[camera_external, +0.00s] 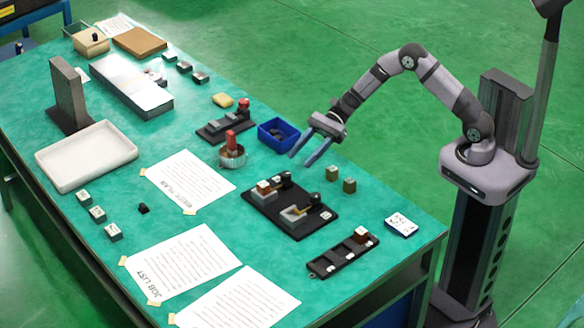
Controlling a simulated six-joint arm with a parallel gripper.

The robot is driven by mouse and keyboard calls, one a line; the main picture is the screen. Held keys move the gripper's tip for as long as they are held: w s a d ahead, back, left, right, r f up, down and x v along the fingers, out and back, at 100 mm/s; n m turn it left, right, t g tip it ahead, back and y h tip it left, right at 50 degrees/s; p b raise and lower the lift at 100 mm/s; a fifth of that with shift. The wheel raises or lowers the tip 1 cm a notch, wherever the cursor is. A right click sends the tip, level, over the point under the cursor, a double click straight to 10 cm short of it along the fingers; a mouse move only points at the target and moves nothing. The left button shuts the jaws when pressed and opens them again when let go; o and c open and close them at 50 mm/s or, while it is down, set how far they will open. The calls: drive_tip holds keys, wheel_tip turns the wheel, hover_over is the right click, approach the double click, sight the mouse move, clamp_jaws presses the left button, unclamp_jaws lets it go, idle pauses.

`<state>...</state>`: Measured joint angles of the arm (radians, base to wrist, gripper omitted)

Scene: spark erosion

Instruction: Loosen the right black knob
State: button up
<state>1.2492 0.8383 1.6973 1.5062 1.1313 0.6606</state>
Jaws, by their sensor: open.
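A black fixture plate (272,213) lies on the green table and carries two small holders. One holder bears a reddish-brown block (264,187), with a black knob (286,178) at its upper right.
A blue bin (278,146) stands just left of my gripper. Two small olive blocks (340,180) stand right of the plate. A black slotted rack (330,264) lies in front, and a round cup with a red-topped item (232,157) stands left. Paper sheets (188,182) cover the left front.

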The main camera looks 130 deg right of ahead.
sight(288, 172)
drive_tip(key=shift+p+x, duration=0.8)
drive_tip(key=shift+x, duration=2.7)
drive_tip(key=c, duration=1.1)
